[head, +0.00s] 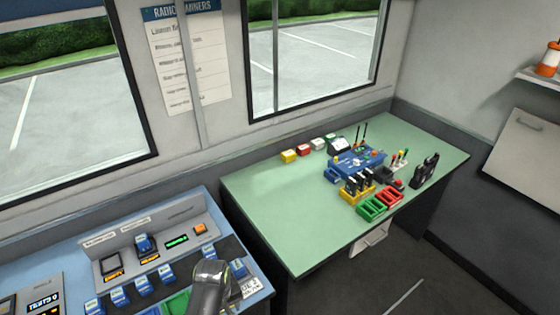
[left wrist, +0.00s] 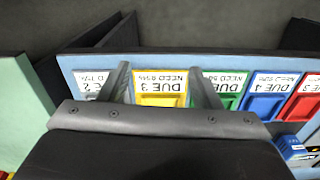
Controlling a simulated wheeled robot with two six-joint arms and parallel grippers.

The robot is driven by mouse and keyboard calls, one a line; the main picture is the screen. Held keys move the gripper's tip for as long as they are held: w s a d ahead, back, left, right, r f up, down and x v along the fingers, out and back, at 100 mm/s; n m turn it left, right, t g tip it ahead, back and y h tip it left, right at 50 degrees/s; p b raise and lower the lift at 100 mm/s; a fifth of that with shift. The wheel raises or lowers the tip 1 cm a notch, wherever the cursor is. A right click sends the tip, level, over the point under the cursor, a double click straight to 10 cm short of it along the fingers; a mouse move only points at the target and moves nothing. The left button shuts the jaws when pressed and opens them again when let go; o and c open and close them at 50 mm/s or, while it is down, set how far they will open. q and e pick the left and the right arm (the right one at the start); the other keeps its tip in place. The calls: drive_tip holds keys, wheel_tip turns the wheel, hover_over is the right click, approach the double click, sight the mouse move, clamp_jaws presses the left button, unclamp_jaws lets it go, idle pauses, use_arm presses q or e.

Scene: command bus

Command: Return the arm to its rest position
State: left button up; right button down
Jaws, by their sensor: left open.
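My left arm (head: 210,284) shows at the bottom of the head view, over the right part of the blue-grey console. Its fingers cannot be made out there. In the left wrist view my left gripper (left wrist: 160,78) is open, with its two fingers apart and nothing seen between them but the console front. Beyond the fingers is a row of coloured trays with upside-down labels: a yellow tray (left wrist: 161,101), a green tray (left wrist: 229,102), a blue tray (left wrist: 265,105) and a red tray (left wrist: 306,108). My right gripper is in neither view.
The console (head: 225,232) has a raised back panel and several blue-and-white items in front of it. A green table (head: 280,215) stands to the right, with boxes, a blue organiser (head: 356,162) and radios (head: 425,170) at its far side. Its near left part is clear.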

use_arm(q)
drive_tip(key=s+a+f+m+b, duration=0.1)
drive_tip(key=s+a+f+b, duration=0.2)
drive_tip(key=s+f, duration=0.5)
drive_tip(key=s+a+f+m+b, duration=0.1)
drive_tip(key=s+a+f+b, duration=0.15)
drive_tip(key=f, duration=0.85)
drive_tip(key=s+a+f+m+b, duration=0.1)
drive_tip(key=s+a+f+b, duration=0.15)
drive_tip(key=s+f, duration=0.6)
drive_tip(key=s+a+f+m+b, duration=0.1)
drive_tip(key=s+a+f+b, duration=0.1)
drive_tip(key=s+f, duration=0.4)
drive_tip(key=s+a+f+m+t+b, duration=0.1)
drive_tip(key=s+a+f, duration=0.4)
drive_tip(key=s, duration=0.7)
drive_tip(key=shift+s+a+f+y+b, duration=0.25)
drive_tip(key=shift+f+y+b, duration=0.25)
drive_tip(key=shift+f, duration=0.45)
drive_tip(key=shift+o, duration=0.4)
